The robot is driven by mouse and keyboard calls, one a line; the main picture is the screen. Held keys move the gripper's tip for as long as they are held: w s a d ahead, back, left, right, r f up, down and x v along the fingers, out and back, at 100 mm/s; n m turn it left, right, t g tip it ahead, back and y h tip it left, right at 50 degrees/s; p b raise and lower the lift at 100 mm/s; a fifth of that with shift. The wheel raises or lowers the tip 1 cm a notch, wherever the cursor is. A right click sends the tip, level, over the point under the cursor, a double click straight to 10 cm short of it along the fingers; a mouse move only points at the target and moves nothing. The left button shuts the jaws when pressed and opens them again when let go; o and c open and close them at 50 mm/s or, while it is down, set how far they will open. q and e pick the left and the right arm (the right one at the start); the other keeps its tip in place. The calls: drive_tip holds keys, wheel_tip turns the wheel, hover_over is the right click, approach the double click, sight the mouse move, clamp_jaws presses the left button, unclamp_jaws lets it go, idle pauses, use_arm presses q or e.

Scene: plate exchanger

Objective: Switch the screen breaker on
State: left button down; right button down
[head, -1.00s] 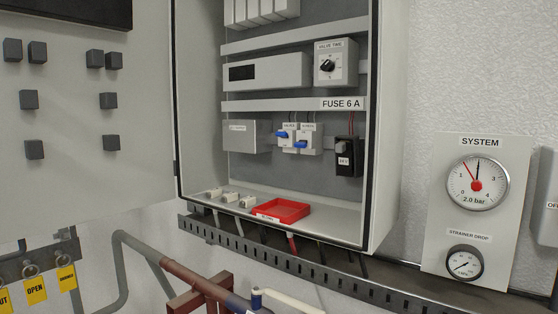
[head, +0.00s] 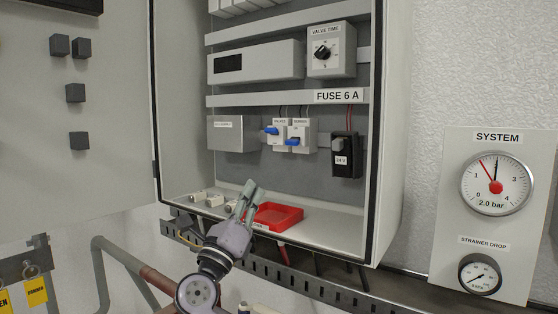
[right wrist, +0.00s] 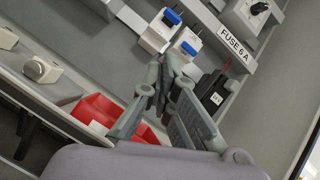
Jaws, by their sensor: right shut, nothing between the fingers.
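Two white breakers with blue levers sit side by side on the lower rail of the open cabinet: a left breaker (head: 280,145) and a right breaker (head: 302,129). The left lever (head: 270,131) sits higher on its body than the right lever (head: 292,142). Their labels are too small to read surely. Both also show in the right wrist view, the left one (right wrist: 155,38) and the right one (right wrist: 178,55). My right gripper (head: 252,188) is shut and empty, below the breakers and in front of the red tray. Its fingertips (right wrist: 164,66) point toward them, apart from both. My left gripper is not in view.
A red tray (head: 290,212) and several small grey parts (head: 214,200) lie on the cabinet floor. A black 24 V module (head: 345,165) is right of the breakers. The cabinet's right wall (head: 385,150) and the open door (head: 110,170) bound the space.

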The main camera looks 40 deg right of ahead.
drive_tip(key=m+g, duration=0.1)
drive_tip(key=s+d+r+m+g, duration=0.1)
drive_tip(key=m+g, duration=0.1)
drive_tip(key=d+r+m+g, duration=0.1)
drive_tip(key=m, duration=0.1)
drive_tip(key=shift+s, duration=0.2)
drive_tip(key=shift+s+d+r+m+g+y, duration=0.15)
drive_tip(key=shift+d+m+g+y, duration=0.1)
drive_tip(key=shift+m+g+y, duration=0.5)
drive_tip(key=shift+d+m+g+y, duration=0.15)
drive_tip(key=shift+m+g+y, duration=0.1)
drive_tip(key=shift+m+y, duration=0.65)
